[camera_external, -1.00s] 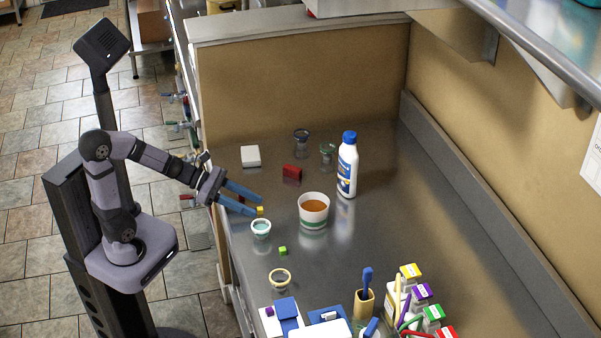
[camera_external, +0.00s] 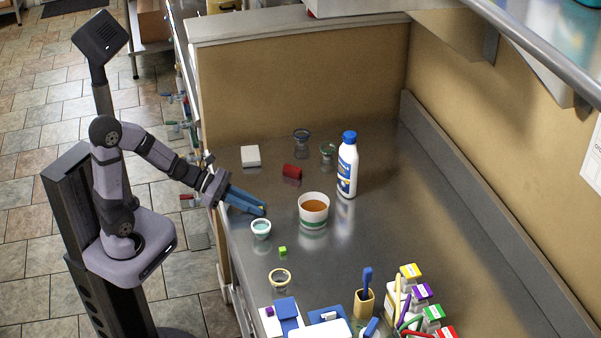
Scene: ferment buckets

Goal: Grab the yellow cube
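My gripper (camera_external: 262,209) is low over the left part of the metal counter, with its blue fingers drawn close together. The yellow cube (camera_external: 263,207) is between the fingertips. Only a small yellow patch of it shows; the fingers hide the rest. The fingers look shut on it. I cannot tell whether the cube still touches the counter.
A small white cup (camera_external: 261,229) stands just in front of the fingertips. A green cube (camera_external: 282,251) lies nearer the front. A larger cup of brown liquid (camera_external: 313,210) is to the right, with a white bottle (camera_external: 347,165) behind it. A red object (camera_external: 292,173) lies farther back.

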